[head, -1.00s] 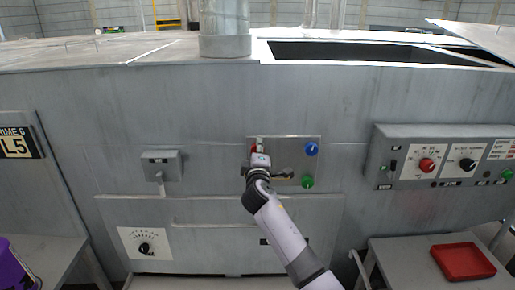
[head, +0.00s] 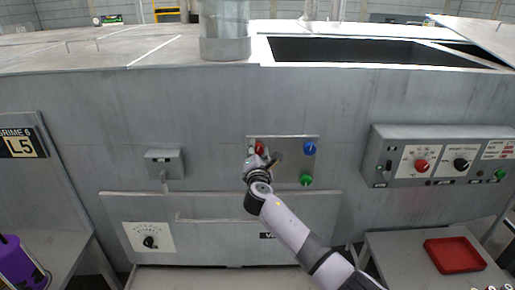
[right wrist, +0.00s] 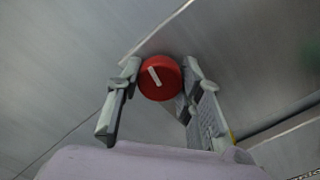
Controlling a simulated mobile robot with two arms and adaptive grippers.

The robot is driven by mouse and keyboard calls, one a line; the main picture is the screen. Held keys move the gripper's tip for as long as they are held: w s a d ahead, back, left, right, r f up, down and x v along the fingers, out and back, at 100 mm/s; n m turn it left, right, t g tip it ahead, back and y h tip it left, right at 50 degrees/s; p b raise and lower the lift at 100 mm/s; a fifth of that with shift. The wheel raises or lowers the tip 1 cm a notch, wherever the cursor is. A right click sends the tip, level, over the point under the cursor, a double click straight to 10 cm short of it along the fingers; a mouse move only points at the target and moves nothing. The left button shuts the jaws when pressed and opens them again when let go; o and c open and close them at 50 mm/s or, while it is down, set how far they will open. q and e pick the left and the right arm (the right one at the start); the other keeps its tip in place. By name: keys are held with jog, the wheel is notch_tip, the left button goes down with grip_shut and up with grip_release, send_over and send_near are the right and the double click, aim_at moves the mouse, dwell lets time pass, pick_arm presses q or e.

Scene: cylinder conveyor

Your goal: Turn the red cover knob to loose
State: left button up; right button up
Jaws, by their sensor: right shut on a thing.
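The red cover knob (head: 260,147) is on the upper left of a small metal panel (head: 292,160) on the machine's front. In the right wrist view the round red knob (right wrist: 158,88) has a white mark line tilted up to the left. My right gripper (head: 259,156) is at the knob, partly covering it in the head view. In the right wrist view the fingers of my right gripper (right wrist: 160,70) are shut on the knob, one on each side. My left gripper is not in view.
A blue knob (head: 309,148) and a green knob (head: 306,179) are on the panel's right side. A control box (head: 440,155) juts out at the right. A red tray (head: 453,255) lies on a side table, and a purple container (head: 17,262) stands at the lower left.

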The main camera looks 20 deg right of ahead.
jog(key=shift+f+n, duration=0.25)
jog(key=shift+n, duration=0.35)
jog(key=shift+a+f, duration=0.1)
jog(key=o, duration=1.2)
jog(key=shift+r, duration=0.25)
jog(key=shift+c, duration=0.2)
jog(key=shift+s, duration=0.1)
jog(key=v, duration=1.2)
